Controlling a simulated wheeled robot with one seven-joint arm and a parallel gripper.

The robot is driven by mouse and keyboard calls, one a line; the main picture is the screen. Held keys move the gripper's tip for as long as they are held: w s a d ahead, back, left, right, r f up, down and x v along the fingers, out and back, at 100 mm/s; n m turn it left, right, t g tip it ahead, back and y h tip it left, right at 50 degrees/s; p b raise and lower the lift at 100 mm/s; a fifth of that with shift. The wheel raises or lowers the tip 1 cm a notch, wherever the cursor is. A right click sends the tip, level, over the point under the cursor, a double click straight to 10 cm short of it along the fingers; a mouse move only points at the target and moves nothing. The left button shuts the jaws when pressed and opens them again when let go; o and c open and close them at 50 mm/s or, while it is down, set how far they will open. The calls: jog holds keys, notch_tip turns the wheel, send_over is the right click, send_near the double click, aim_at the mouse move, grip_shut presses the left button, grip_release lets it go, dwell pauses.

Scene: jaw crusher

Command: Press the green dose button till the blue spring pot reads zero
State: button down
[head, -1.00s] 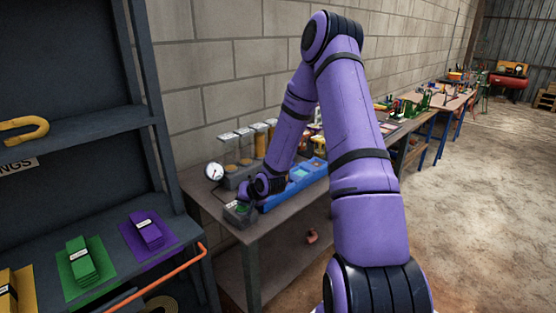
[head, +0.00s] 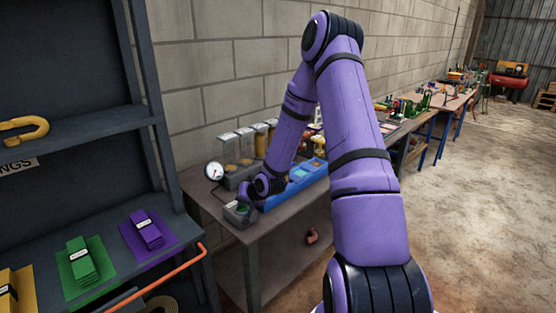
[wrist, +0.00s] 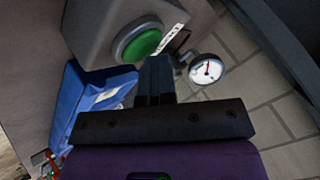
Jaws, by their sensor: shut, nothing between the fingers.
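The green dose button (wrist: 143,44) sits in a dark ring on a grey box (wrist: 100,28) in the wrist view. The box (head: 238,214) stands at the bench's near left corner in the head view. My gripper (wrist: 155,62) is shut and empty, its fingertips close beside the button's rim; I cannot tell whether they touch it. A round white dial gauge (wrist: 206,69) lies just right of the fingers, its red needle roughly upright; it also shows in the head view (head: 213,170). I cannot make out which thing is the blue spring pot, or its reading.
A blue tray-like unit (head: 292,188) with a small pale screen lies along the bench (head: 270,230). Several clear containers with yellow contents (head: 261,143) stand behind, by the block wall. A dark shelf (head: 75,130) rises at the left. Concrete floor (head: 470,220) is open on the right.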

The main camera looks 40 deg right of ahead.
jog(key=shift+s, duration=0.1)
jog(key=shift+r, duration=3)
jog(key=shift+a+r, duration=0.1)
jog(key=shift+r, duration=0.15)
jog(key=s+a+r+n+g+h, duration=0.1)
jog(key=s+a+r+n, duration=0.2)
jog(key=r, duration=0.4)
jog(key=s+a+r+g+h, duration=0.1)
jog(key=s+a+r, duration=0.2)
jog(key=s+r, duration=0.3)
jog(key=s+a+r+n+g+h, duration=0.1)
jog(key=s+a+r+n, duration=0.15)
jog(key=r, duration=0.65)
jog(key=s+a+r, duration=0.2)
jog(key=s+r, duration=0.1)
jog(key=s, duration=0.4)
jog(key=s+a+r+n+y, duration=0.1)
jog(key=s+a+r, duration=0.1)
jog(key=s, duration=0.6)
jog(key=s+a+r+n+g, duration=0.1)
jog(key=s+a+r, duration=0.2)
jog(key=s, duration=0.4)
jog(key=shift+s+r+y, duration=0.25)
jog(key=shift+r+y, duration=0.15)
